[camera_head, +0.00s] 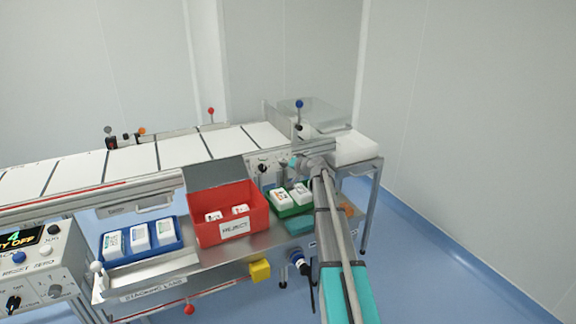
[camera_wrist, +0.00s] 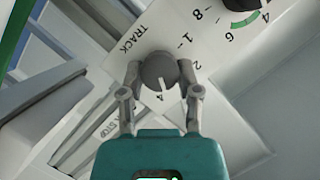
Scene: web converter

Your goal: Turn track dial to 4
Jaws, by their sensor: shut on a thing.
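The track dial (camera_wrist: 159,69) is a dark grey round knob on a pale panel, beside the printed word TRACK. Its white pointer line faces the printed 4, which shows between the knob and my gripper body. The marks 1 and 2 show to the right of the knob. My gripper (camera_wrist: 159,76) has one finger on each side of the knob and is shut on it. In the head view my gripper (camera_head: 297,162) is at the front panel of the conveyor's right end, and it hides the track dial there.
Another dial (camera_wrist: 242,4) with a green arc sits at the upper right of the wrist view. Below the panel, a red reject bin (camera_head: 257,213), a green tray (camera_head: 292,211) and a blue tray (camera_head: 150,253) stand on the steel shelf. A blue-topped post (camera_head: 299,105) rises behind.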

